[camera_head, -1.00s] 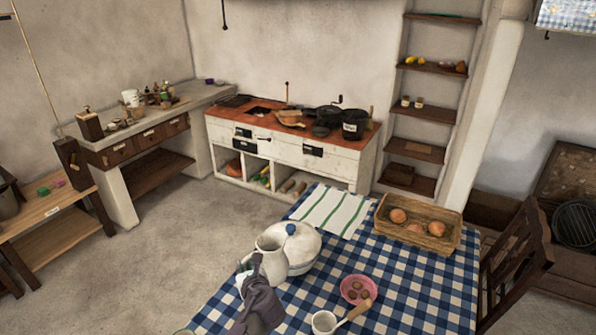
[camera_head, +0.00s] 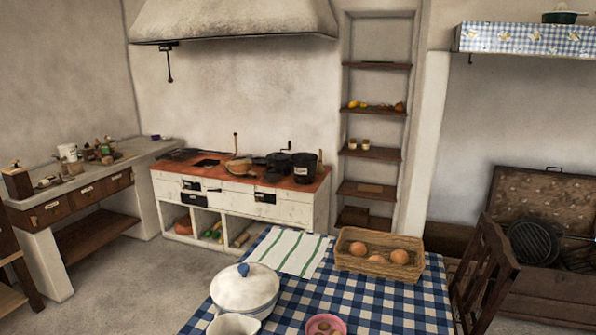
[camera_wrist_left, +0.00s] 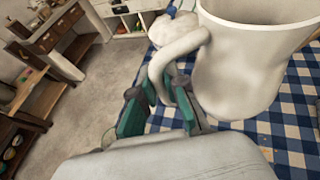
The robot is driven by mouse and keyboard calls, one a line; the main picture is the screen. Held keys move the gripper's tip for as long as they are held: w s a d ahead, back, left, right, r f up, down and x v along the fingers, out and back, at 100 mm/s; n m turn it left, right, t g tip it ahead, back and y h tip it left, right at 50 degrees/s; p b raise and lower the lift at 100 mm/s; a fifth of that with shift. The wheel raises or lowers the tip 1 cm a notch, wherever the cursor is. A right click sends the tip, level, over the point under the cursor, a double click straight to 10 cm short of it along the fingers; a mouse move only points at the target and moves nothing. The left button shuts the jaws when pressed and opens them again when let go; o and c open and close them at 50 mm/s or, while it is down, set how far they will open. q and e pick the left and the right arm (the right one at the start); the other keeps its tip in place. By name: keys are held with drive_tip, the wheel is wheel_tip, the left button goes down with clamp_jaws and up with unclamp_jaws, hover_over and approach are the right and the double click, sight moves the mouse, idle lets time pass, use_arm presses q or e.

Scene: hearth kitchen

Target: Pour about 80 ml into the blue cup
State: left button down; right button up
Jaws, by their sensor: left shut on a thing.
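In the left wrist view my left gripper (camera_wrist_left: 162,100) is shut on the curved handle of a large white jug (camera_wrist_left: 250,65). The jug looks roughly upright above the checked cloth; whether its base touches the cloth is hidden. In the head view only the top of the jug (camera_head: 233,325) shows at the bottom edge, in front of the tureen. My left gripper is outside the head view, and my right gripper is in neither view. I cannot make out a blue cup in either current view.
The table has a blue checked cloth (camera_head: 375,300). On it are a white tureen (camera_head: 245,291) with a blue knob, a striped towel (camera_head: 291,252), a basket (camera_head: 345,260) of round brown things and a pink bowl (camera_head: 326,326). A chair (camera_head: 488,270) stands at the right.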

use_arm(q)
drive_tip(key=shift+s+d+r+m+h, duration=0.1)
drive_tip(key=shift+s+d+m+h, duration=0.15)
drive_tip(key=shift+s, duration=0.3)
drive_tip(key=shift+s+d+m+h, duration=0.15)
drive_tip(key=shift+s+d+h, duration=0.15)
drive_tip(key=shift+s, duration=0.2)
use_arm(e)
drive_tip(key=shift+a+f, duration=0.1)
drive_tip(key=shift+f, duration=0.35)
